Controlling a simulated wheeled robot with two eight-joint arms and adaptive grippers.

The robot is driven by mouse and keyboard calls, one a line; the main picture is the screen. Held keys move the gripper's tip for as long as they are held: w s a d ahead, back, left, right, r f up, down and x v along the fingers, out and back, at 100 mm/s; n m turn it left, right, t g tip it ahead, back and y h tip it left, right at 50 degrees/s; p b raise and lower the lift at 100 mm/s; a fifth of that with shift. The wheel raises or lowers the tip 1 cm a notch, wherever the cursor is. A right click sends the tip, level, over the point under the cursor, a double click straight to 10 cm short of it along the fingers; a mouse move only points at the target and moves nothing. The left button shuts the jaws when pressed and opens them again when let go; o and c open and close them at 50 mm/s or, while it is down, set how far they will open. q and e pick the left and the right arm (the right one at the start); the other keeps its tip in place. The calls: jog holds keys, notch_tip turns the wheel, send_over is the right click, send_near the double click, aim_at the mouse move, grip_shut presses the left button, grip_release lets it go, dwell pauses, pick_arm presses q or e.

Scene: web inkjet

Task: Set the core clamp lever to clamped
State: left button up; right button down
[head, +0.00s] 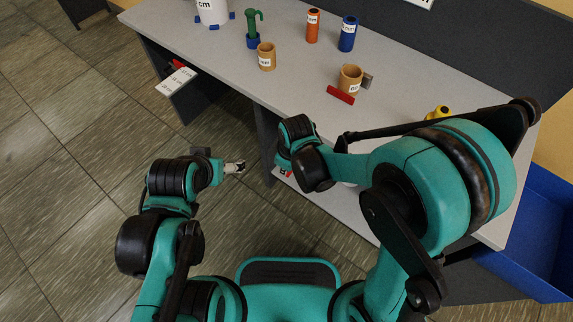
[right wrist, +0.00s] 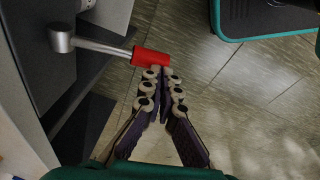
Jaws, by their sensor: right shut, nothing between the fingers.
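In the right wrist view, a lever with a silver shaft (right wrist: 100,45) and a red cylindrical grip (right wrist: 151,58) sticks out sideways from a grey upright panel. I take it to be the core clamp lever. My right gripper (right wrist: 164,78) is shut and empty, its fingertips at or just below the red grip; I cannot tell whether they touch. In the head view, the right fingers are hidden by the wrist and the lever is not clear. My left gripper (head: 236,167) is over the floor left of the table; its opening is too small to judge.
The grey table (head: 320,135) carries an orange cylinder (head: 313,26), a blue cylinder (head: 348,34), two tan cups, a green item and a white container. A red block (head: 341,95) lies by one cup. A blue bin (head: 535,225) stands right. Floor left is clear.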

pick_arm(q)
jog(key=shift+f+b, duration=0.8)
jog(key=shift+f, duration=0.2)
pick_arm(e)
jog(key=shift+f, duration=1.5)
jog(key=shift+a+r+p, duration=0.15)
jog(key=shift+r+p, duration=0.25)
jog(key=shift+r, duration=0.05)
pick_arm(q)
notch_tip(320, 180, up, 7)
jog(key=s+p, duration=0.1)
jog(key=p, duration=0.5)
jog(key=shift+s+a+f, duration=0.2)
jog(key=shift+a, duration=0.25)
pick_arm(e)
jog(key=s+a+r, duration=0.4)
jog(key=s+r, duration=0.4)
jog(key=r, duration=0.1)
jog(key=shift+a, duration=0.2)
